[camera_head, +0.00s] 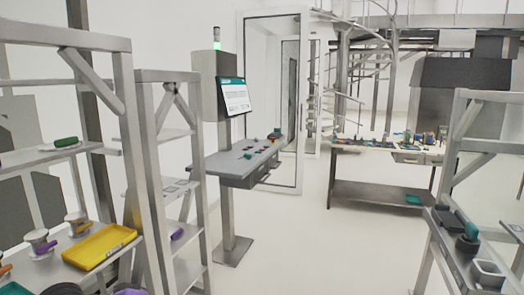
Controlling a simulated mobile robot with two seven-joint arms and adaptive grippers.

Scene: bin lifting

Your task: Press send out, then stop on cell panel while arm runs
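A grey pedestal panel (228,171) stands left of centre on a metal column. A screen (236,97) with a teal header and text is mounted above the desk. A stack light (217,38) on top shows green. No robot arm is visible in motion. Neither of my grippers is in view.
Metal shelves at the left hold a yellow tray (100,246) and small items. A shelf (456,262) at the right holds dark containers. A workbench (385,151) with several objects stands behind. The white floor (310,250) between them is clear.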

